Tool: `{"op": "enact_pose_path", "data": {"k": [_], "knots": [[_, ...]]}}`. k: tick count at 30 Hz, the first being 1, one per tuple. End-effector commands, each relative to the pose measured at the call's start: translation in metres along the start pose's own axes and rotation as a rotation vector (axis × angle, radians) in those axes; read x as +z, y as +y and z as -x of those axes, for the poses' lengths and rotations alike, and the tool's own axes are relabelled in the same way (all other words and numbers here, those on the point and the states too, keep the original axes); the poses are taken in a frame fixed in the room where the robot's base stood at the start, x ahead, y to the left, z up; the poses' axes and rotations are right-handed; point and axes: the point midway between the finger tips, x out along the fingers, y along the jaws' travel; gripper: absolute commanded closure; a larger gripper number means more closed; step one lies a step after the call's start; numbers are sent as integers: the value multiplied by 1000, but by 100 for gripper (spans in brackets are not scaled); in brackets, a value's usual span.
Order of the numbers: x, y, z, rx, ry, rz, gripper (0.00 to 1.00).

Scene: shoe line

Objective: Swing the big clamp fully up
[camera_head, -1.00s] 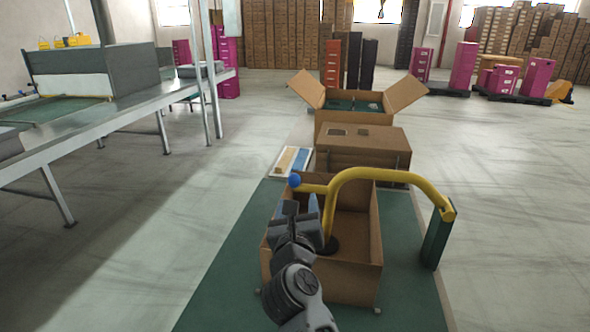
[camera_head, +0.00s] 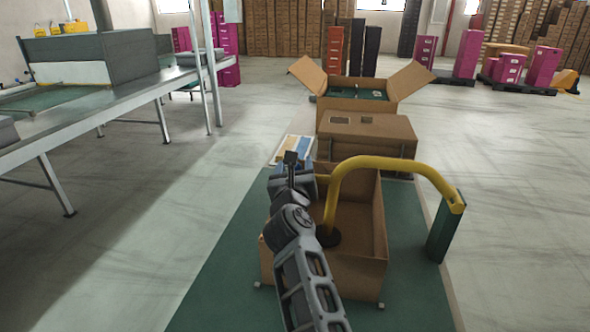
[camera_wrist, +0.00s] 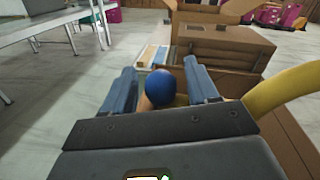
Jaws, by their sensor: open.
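The big clamp is a yellow curved arm (camera_head: 385,163) hinged on a green post (camera_head: 445,228) at the right. It arches over an open cardboard box (camera_head: 362,265), and its round black pad (camera_head: 328,237) hangs down inside. Its blue ball knob (camera_wrist: 163,88) sits between my fingers in the wrist view; my gripper hides it in the head view. My gripper (camera_wrist: 162,82) is open, one finger on each side of the knob with a gap visible. In the head view my gripper (camera_head: 291,172) is at the box's left side.
Behind the open box stand a closed carton (camera_head: 368,142) and a carton with raised flaps (camera_head: 358,99). A flat panel (camera_head: 294,149) lies left of them. A metal conveyor table (camera_head: 110,97) runs along the left. Floor to the right of the post is clear.

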Motion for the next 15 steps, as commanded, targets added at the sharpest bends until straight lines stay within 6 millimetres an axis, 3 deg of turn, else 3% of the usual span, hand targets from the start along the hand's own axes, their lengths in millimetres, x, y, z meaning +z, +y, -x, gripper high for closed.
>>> {"op": "enact_pose_path", "data": {"k": [6,15], "knots": [[0,0,0,0,1,0,41],[0,0,0,0,1,0,69]]}}
